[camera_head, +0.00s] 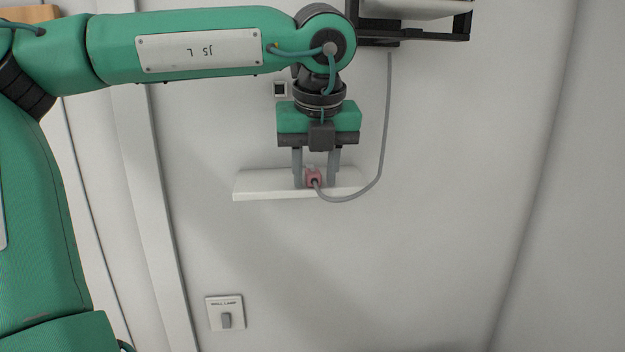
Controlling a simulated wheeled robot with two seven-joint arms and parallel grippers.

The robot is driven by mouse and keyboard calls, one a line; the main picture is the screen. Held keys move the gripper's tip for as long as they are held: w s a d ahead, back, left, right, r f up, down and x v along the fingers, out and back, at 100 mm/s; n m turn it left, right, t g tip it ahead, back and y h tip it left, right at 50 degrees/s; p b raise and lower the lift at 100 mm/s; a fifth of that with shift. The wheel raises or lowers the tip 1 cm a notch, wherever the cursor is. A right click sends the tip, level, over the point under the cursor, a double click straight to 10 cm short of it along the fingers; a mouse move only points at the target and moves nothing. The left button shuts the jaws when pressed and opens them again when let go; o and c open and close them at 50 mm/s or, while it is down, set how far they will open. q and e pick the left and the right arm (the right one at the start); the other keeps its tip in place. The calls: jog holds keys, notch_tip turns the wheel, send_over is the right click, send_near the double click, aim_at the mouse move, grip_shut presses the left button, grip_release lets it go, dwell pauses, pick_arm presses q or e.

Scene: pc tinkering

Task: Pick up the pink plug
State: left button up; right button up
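The pink plug (314,178) sits on a small white shelf (262,182) on the wall, near the middle of the view. A grey cable runs from it. My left gripper (315,180) points down at the shelf, with one finger on each side of the plug. The fingers look open, with a small gap between each finger and the plug. Whether they touch the shelf cannot be told. My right gripper is not in view.
The grey cable (384,120) loops right and up to a black bracket (415,35) at the top. A wall lamp switch (225,314) is at lower left. The wall to the right is bare.

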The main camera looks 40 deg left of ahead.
pick_arm(q)
grip_shut()
jog(key=shift+r, duration=0.45)
jog(key=shift+r, duration=0.3)
